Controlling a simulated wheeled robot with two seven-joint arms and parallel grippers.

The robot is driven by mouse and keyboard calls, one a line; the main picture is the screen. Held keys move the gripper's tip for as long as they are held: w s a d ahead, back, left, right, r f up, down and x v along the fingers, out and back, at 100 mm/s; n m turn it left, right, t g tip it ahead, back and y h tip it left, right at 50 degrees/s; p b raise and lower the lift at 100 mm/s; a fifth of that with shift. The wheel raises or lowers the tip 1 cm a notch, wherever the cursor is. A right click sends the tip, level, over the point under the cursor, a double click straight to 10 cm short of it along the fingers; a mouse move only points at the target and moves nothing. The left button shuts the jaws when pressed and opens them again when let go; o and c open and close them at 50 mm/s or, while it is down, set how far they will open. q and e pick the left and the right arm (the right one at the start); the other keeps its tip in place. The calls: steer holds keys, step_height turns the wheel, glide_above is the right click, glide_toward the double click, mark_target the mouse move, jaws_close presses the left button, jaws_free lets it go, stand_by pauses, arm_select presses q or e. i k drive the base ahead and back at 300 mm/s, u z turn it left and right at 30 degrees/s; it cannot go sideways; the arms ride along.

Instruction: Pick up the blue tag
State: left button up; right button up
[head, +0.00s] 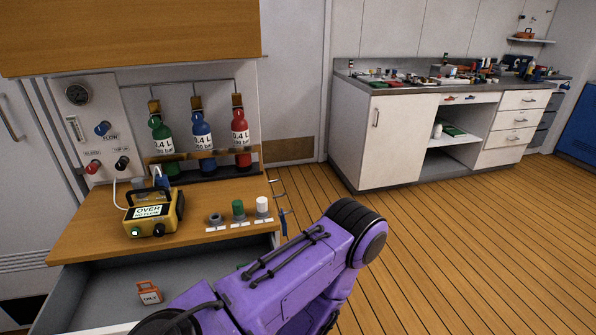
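A small, narrow blue item (284,223) hangs at the right side of the wooden bench, below metal hooks (277,195). It may be the blue tag, but it is too small to be sure. A purple arm of mine (290,270) crosses the lower middle of the head view, its rounded joint to the right of the bench. It hides part of the open drawer and the floor. Neither gripper shows, so nothing held can be seen.
The bench top (100,225) holds a yellow meter (153,215) and grey, green and white caps. Green, blue and red bottles stand behind. The open drawer (95,290) holds an orange-and-white box (149,292). A cluttered counter (400,90) stands right; the right-hand floor is clear.

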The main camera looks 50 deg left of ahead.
mark_target(282, 221)
steer(key=z, duration=0.05)
steer(key=i, duration=2.55)
steer(key=u, duration=3.1)
